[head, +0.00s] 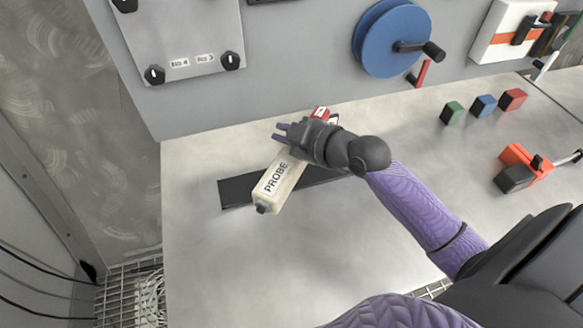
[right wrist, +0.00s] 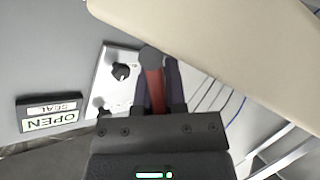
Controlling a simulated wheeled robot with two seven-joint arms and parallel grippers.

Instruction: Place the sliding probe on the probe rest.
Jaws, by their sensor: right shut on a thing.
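The probe (head: 279,181) is a long cream block labelled PROBE with a dark knob at its near end. It lies aslant across a flat black strip (head: 236,191) on the bench; I cannot tell whether it touches the strip or hangs above it, or whether the strip is the probe rest. My right gripper (head: 281,132) is at the probe's upper half and hides part of it. In the right wrist view its fingers (right wrist: 158,85) are closed about a red bar with a dark round end, beside the cream probe body (right wrist: 220,30). My left gripper is not in view.
Green (head: 453,113), blue (head: 483,105) and red (head: 513,99) blocks stand at the right. An orange-and-black device (head: 524,166) is nearer. A blue wheel (head: 390,40) with a crank is on the back panel. The bench's front left is clear.

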